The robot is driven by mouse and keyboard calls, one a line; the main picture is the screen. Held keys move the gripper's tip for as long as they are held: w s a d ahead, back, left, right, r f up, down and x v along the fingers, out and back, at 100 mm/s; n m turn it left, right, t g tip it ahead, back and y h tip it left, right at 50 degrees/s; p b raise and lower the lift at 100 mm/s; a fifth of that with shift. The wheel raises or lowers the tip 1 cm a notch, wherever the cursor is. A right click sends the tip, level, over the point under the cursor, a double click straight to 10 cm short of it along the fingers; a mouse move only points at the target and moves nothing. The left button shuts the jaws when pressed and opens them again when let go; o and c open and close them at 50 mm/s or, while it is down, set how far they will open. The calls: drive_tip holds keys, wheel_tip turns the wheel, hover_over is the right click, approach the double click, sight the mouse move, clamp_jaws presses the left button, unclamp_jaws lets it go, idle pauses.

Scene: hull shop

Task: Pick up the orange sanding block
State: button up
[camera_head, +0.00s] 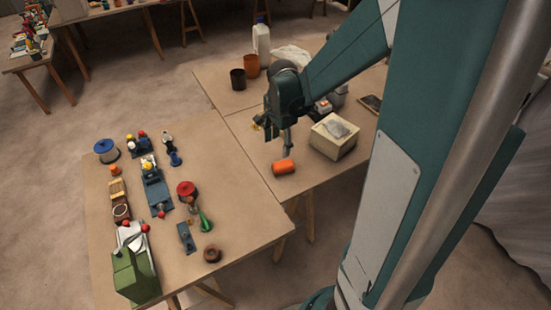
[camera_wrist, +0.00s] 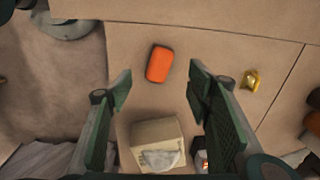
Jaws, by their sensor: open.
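The orange sanding block (camera_head: 283,167) lies on the right-hand table near its front left edge. In the wrist view the orange block (camera_wrist: 159,64) lies on bare table top, beyond the fingertips and roughly centred between them. My gripper (camera_head: 287,150) is just above and behind the block in the head view, apart from it. In the wrist view my gripper (camera_wrist: 158,85) is open, with its two fingers wide apart and nothing between them.
A beige box (camera_head: 334,136) with a pale top stands right of the block. A small yellow item (camera_wrist: 251,80) lies nearby. The left table (camera_head: 240,225) holds many tools and parts.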

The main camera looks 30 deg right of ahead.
sight(285, 163)
drive_tip(key=d+f+m, duration=0.1)
drive_tip(key=f, duration=0.1)
drive_tip(key=w+d+f+m+b, duration=0.1)
drive_tip(key=f, duration=0.2)
drive_tip(key=d+f+m+g, duration=0.1)
drive_tip(key=d+f, duration=0.1)
drive_tip(key=f, duration=0.1)
drive_tip(key=shift+w+f, duration=0.2)
drive_tip(key=shift+f, duration=0.05)
drive_tip(key=shift+f+b, duration=0.45)
drive_tip(key=shift+f, duration=0.85)
drive_tip(key=shift+w+f+b, duration=0.1)
drive_tip(key=shift+f+b, duration=0.55)
drive_tip(key=shift+f, duration=1.95)
drive_tip(key=c, duration=1)
